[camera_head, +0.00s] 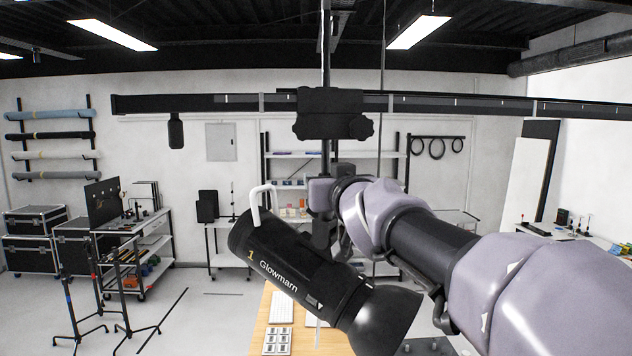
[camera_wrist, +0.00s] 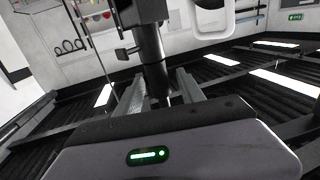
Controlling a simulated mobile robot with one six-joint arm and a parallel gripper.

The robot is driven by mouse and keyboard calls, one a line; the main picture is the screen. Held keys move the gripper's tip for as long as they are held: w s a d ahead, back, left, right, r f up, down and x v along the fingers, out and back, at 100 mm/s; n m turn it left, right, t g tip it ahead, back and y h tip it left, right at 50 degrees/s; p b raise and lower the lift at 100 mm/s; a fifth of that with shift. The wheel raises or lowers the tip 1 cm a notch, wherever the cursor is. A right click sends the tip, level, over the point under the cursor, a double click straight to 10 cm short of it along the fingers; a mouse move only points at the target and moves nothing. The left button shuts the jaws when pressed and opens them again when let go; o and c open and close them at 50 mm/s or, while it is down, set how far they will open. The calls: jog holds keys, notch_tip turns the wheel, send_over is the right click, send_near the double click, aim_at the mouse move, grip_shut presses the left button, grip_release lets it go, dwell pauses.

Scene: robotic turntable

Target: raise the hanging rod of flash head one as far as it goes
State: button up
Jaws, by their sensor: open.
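Flash head one (camera_head: 290,265) is a black cylinder marked "1 Glowmarn", with a flared reflector at lower right and a white handle (camera_head: 262,203). It hangs tilted below a dark carriage (camera_head: 333,115) on the overhead rail. Its hanging rod (camera_head: 326,160) comes down from the carriage, its lower part hidden by my wrist. In the wrist view the dark rod (camera_wrist: 150,58) runs between the two grey fingers of my open gripper (camera_wrist: 160,88). I cannot tell if a finger touches it. The white handle also shows in the wrist view (camera_wrist: 213,18).
The horizontal rail (camera_head: 440,103) crosses the room above my arm, and a thin cable hangs just right of the rod. A wooden table (camera_head: 262,315) with white items stands below the head. Light stands (camera_head: 115,300) and a cart are at the left. Open floor lies between.

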jog(key=v, duration=1.7)
jog(key=shift+s, duration=0.25)
